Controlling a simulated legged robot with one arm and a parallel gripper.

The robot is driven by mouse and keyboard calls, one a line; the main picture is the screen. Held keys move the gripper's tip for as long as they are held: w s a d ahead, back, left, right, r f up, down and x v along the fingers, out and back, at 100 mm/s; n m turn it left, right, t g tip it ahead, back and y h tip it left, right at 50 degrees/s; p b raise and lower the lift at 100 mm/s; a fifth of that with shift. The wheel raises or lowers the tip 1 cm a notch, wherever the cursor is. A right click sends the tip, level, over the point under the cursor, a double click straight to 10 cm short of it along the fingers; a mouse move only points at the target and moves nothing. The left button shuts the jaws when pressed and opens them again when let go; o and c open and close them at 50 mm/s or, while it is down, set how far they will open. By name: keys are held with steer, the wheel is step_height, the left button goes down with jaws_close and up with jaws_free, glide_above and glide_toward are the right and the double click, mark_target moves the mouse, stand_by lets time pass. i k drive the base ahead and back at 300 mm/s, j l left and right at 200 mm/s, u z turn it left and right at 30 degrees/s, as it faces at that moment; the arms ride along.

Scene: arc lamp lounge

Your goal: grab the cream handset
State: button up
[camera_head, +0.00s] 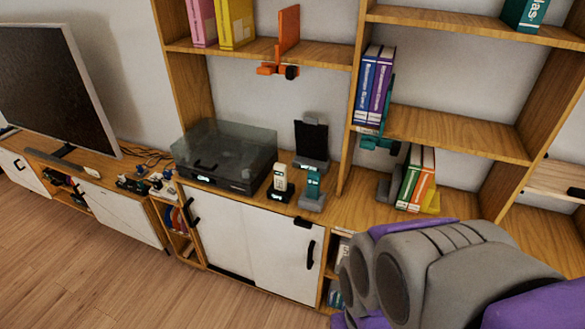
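The cream handset (280,177) stands upright in a small black base (279,194) on the wooden cabinet top, just right of the turntable. A teal handset (313,182) stands close to its right in a grey base (312,202). The cream handset's front shows; its lower end is hidden in the base. My grey and purple arm fills the lower right of the view, apart from both handsets. My gripper's fingers do not show.
A turntable with a clear cover (225,153) sits left of the handsets. A black stand (311,142) rises behind them. Books (411,180) stand to the right, and a shelf (260,50) hangs above. The wooden floor (70,265) in front is clear.

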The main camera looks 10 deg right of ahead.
mark_target(280, 169)
steer(key=i+j+z, duration=0.15)
steer(key=j+z, duration=0.15)
steer(key=i+j+z, duration=0.1)
steer(key=j+z, duration=0.5)
steer(key=i+j, duration=0.1)
steer(key=j, duration=0.75)
steer(key=i+j+z, duration=0.1)
steer(key=j, duration=0.75)
steer(key=i+j+z, duration=0.1)
steer(key=j, duration=0.75)
steer(key=i+j, duration=0.1)
steer(key=j, duration=0.75)
